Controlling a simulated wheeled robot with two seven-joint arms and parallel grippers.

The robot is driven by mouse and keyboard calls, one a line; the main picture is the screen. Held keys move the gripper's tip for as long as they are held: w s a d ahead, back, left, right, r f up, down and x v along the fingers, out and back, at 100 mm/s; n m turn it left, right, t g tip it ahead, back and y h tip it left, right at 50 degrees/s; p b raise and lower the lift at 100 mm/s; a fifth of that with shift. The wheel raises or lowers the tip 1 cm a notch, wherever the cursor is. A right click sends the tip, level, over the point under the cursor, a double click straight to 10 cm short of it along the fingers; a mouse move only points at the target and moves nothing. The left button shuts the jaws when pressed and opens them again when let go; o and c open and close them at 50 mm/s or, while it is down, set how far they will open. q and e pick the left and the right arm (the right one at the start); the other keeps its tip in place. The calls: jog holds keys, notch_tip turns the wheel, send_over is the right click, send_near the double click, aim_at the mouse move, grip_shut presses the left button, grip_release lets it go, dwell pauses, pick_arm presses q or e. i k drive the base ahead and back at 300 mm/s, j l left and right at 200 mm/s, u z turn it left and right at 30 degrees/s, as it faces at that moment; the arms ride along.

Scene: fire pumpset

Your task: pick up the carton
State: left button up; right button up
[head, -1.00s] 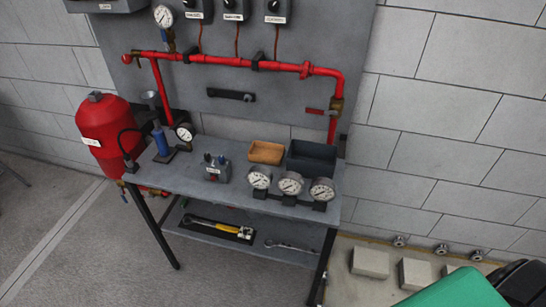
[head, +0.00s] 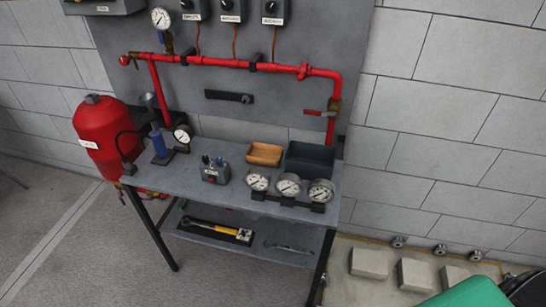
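I cannot clearly make out a carton. The nearest match is a small open tan-brown box (head: 264,154) at the back of the grey workbench (head: 222,196), left of a dark grey open bin (head: 310,158). I cannot tell if it is cardboard. Neither of my grippers is in view.
Three round gauges (head: 288,186) stand along the bench's front right. A small grey block (head: 214,172) and a blue hand pump (head: 159,143) are to their left. A yellow-handled tool (head: 219,229) lies on the lower shelf. A red tank (head: 100,135) stands left; a green surface (head: 475,296) fills the lower right.

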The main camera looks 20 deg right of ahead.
aim_at(265, 155)
jog(key=i+j+z, duration=0.15)
jog(key=j+z, duration=0.65)
jog(key=z, duration=0.15)
jog(key=i, duration=0.05)
